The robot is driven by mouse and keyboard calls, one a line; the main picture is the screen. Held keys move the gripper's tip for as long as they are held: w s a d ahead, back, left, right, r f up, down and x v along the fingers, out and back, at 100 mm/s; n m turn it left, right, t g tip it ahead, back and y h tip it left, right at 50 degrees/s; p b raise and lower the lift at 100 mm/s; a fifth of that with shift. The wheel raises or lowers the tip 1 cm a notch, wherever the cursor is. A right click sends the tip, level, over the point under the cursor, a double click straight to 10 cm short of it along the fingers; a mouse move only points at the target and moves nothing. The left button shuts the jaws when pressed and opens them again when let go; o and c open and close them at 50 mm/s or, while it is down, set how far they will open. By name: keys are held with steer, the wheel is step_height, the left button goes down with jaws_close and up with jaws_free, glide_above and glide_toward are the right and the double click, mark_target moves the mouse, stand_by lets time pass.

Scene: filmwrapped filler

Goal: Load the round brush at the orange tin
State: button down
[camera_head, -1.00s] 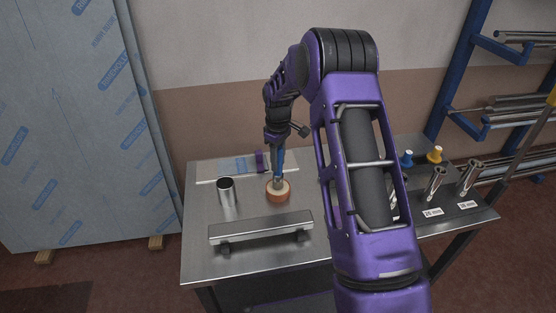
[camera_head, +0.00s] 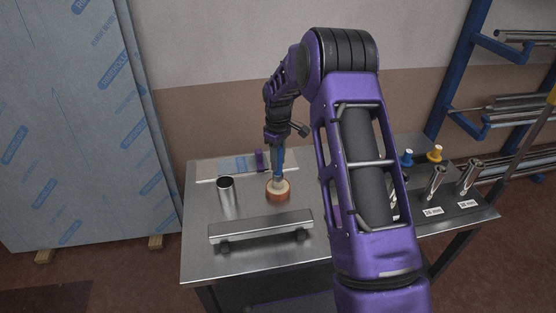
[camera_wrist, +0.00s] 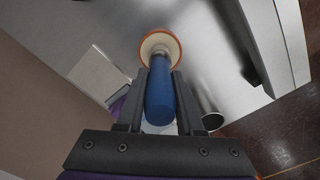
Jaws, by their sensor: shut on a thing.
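My gripper (camera_wrist: 160,100) is shut on the blue handle of the round brush (camera_wrist: 160,105). In the head view the brush (camera_head: 281,160) hangs upright, handle up, with its lower end at the orange tin (camera_head: 278,196). The tin stands on the steel table and shows a pale content inside an orange rim. In the wrist view the orange tin (camera_wrist: 160,42) lies beyond the brush's tip. The bristles are over or in the tin; I cannot tell how deep they reach.
A steel cup (camera_head: 227,197) stands left of the tin. A raised square bar (camera_head: 262,227) lies in front. A purple item (camera_head: 261,160) and a film sheet (camera_head: 237,164) lie behind.

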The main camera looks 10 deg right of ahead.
steer(key=shift+r+p, duration=1.1)
steer(key=shift+r, duration=2.35)
